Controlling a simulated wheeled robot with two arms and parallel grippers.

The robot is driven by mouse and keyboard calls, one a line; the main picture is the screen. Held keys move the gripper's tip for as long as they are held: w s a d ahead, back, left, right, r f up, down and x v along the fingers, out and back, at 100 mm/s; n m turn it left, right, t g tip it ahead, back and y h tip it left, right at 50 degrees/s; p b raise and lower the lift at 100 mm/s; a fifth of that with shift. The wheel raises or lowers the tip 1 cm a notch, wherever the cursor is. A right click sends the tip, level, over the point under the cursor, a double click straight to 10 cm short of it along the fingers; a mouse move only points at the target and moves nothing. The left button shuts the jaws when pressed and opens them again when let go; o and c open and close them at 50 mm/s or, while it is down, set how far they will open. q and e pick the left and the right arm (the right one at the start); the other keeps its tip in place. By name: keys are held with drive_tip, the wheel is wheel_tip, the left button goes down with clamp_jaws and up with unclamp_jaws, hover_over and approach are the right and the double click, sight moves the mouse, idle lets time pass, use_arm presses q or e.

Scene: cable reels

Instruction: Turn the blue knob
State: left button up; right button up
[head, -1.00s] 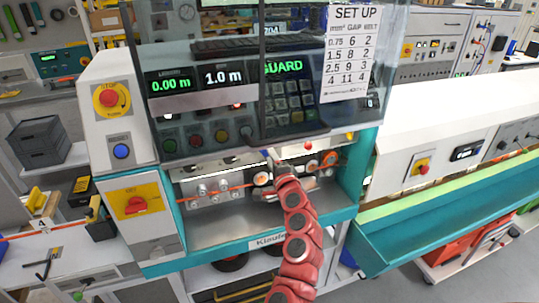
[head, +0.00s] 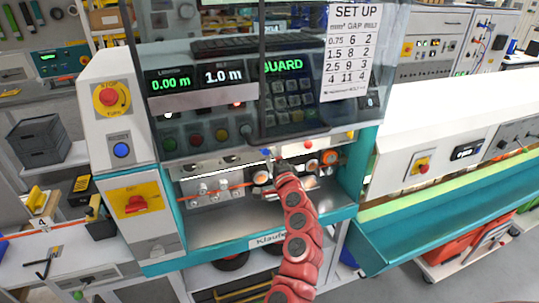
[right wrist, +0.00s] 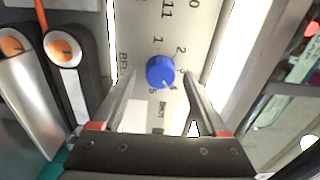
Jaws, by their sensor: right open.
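The blue knob (right wrist: 160,72) sits on a pale panel with a printed number dial around it, marked BELT, in the right wrist view. In the head view it is a small blue spot (head: 266,152) under the guard's lower edge. My right gripper (right wrist: 159,80) is open, with its two fingers on either side of the knob. I cannot tell whether the fingers touch it. In the head view the right gripper (head: 271,164) is small and partly hidden by my red arm. My left gripper is not in view.
A clear guard (head: 300,130) hangs just above the knob. Orange-centred rollers (head: 329,157) and an orange cable (head: 222,188) are close by. A red stop button (head: 110,97) and a red-yellow main switch (head: 136,204) are at the left.

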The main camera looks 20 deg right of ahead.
drive_tip(key=s+p, duration=0.3)
drive_tip(key=s, duration=1.4)
drive_tip(key=shift+d+f, duration=0.25)
drive_tip(key=shift+f, duration=0.1)
